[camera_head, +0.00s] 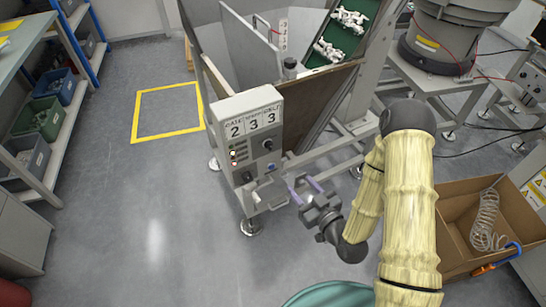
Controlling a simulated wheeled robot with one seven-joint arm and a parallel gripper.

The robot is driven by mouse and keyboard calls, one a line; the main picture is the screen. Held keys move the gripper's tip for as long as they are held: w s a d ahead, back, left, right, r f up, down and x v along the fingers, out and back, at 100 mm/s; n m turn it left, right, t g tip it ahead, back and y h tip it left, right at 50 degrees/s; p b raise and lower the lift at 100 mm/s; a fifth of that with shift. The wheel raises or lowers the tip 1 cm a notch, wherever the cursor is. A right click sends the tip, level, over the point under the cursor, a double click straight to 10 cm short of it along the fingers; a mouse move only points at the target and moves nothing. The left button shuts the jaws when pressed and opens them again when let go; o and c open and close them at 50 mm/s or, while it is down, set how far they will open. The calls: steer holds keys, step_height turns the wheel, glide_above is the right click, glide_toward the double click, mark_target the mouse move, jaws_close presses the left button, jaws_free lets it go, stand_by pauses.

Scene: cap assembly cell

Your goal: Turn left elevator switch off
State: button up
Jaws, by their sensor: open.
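A grey control box (244,108) is mounted on the front of the metal hopper, with its face toward me. My gripper (300,183) is open and empty, just right of the lower part of the box. Its fingers point up toward the box and appear apart from it.
The hopper's metal frame and legs (250,227) stand around the box. A green conveyor (358,36) carries white parts behind. A cardboard box (453,247) lies at right, shelves with bins (37,118) at left. The floor at left centre is free.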

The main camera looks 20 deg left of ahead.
steer(key=shift+s+f+m+t+y, duration=0.15)
steer(key=shift+s+m+t+y, duration=0.15)
steer(key=shift+s+t, duration=0.15)
steer(key=shift+w+f, duration=0.1)
steer(key=shift+f, duration=0.05)
steer(key=b, duration=0.1)
glide_toward(271, 148)
steer(key=x, duration=0.8)
steer(key=shift+w+a, duration=0.25)
stand_by(0.4)
